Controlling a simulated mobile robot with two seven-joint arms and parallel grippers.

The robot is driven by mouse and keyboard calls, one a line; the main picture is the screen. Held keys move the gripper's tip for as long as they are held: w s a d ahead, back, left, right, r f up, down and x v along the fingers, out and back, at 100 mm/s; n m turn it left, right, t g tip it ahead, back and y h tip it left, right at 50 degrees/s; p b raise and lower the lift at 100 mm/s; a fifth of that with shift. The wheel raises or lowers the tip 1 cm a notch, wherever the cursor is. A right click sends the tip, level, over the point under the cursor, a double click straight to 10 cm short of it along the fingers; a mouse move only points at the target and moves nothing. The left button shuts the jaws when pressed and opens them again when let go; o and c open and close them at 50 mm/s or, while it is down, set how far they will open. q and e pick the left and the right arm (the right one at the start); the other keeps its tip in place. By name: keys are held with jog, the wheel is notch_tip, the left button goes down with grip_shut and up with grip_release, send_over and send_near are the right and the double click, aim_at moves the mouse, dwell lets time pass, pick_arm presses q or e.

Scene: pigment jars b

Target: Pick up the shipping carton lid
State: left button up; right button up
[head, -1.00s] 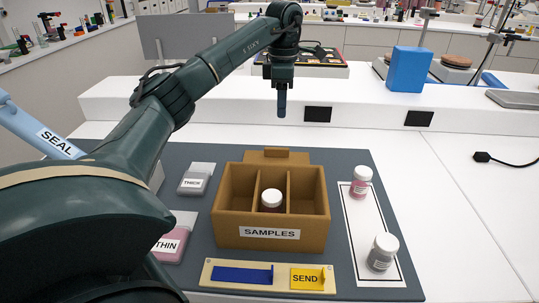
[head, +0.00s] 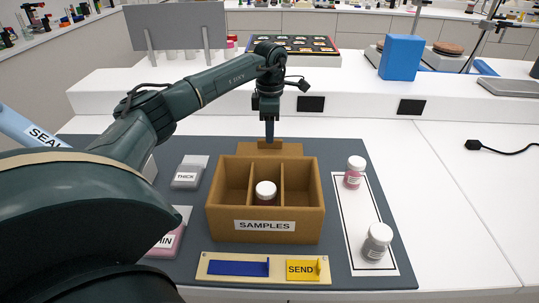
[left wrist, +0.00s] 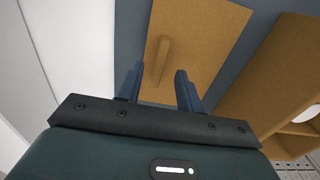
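The brown shipping carton lid (head: 290,150) lies flat behind the carton, with a raised bar handle on top. In the left wrist view the lid (left wrist: 205,50) is below my gripper, and its handle (left wrist: 162,58) lines up with the gap between the fingers. My left gripper (head: 269,140) points down over the lid's handle; the wrist view (left wrist: 158,88) shows its two blue fingers apart with nothing between them. Whether the fingertips reach beside the handle is hard to tell. The open carton (head: 264,225), marked SAMPLES, holds one white-capped jar (head: 265,190) in its middle compartment. My right gripper is out of view.
Two jars, pink (head: 354,172) and grey (head: 376,243), stand on the right by a white outlined strip (head: 348,215). THICK (head: 187,175) and THIN (head: 170,235) boxes are left of the carton. A SEND board (head: 220,267) lies in front. A raised ledge (head: 355,108) runs behind.

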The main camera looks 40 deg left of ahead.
aim_at(260, 148)
pick_arm(q)
jog(key=shift+f, duration=1.2)
grip_shut()
